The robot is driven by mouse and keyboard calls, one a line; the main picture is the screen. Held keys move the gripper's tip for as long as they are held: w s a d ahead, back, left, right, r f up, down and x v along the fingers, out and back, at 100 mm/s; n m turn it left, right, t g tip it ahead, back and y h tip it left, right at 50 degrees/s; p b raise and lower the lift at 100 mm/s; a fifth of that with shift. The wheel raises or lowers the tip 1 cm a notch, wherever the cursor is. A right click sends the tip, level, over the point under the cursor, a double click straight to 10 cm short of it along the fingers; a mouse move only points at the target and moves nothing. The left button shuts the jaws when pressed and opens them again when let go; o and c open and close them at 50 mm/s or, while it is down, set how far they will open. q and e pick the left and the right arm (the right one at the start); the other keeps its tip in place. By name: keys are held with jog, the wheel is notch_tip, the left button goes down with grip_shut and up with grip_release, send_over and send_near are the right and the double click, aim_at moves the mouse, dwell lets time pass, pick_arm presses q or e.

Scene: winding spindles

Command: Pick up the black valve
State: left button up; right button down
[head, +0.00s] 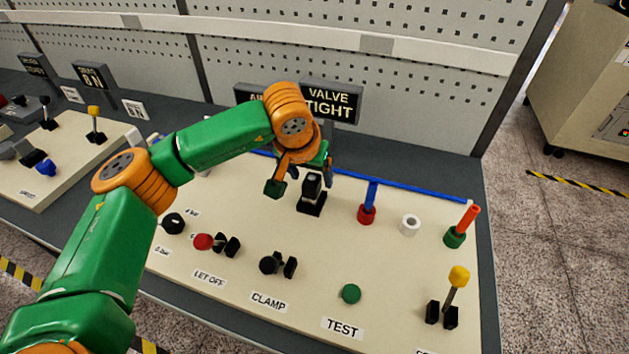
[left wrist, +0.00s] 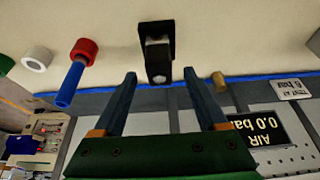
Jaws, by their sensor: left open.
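The black valve (head: 312,197) is a black block on a black square base, standing on the cream panel below the VALVE TIGHT sign. Its light grey end shows in the head view. In the left wrist view the valve (left wrist: 157,58) is at the top middle, its near end between the two fingertips in the picture. My left gripper (head: 309,173) is open above and behind the valve in the head view. In the left wrist view its blue-grey fingers (left wrist: 159,76) lie one on each side of the valve, with visible gaps. I cannot tell the exact height. My right gripper is not in view.
A red spindle with a blue rod (head: 368,203), a white ring (head: 410,225) and a green spindle with an orange rod (head: 458,232) stand to the right. A blue strip (head: 405,186) runs behind. Knobs and a yellow-topped lever (head: 457,280) are in front.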

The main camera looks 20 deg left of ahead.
pick_arm(q)
jog(key=p+x, duration=0.1)
jog(key=x, duration=0.3)
jog(key=shift+f, duration=0.15)
jog(key=shift+w+f, duration=0.15)
jog(key=shift+f, duration=0.05)
jog(key=shift+r, duration=0.1)
jog(key=c, duration=0.9)
grip_shut()
jog(key=shift+r, duration=0.1)
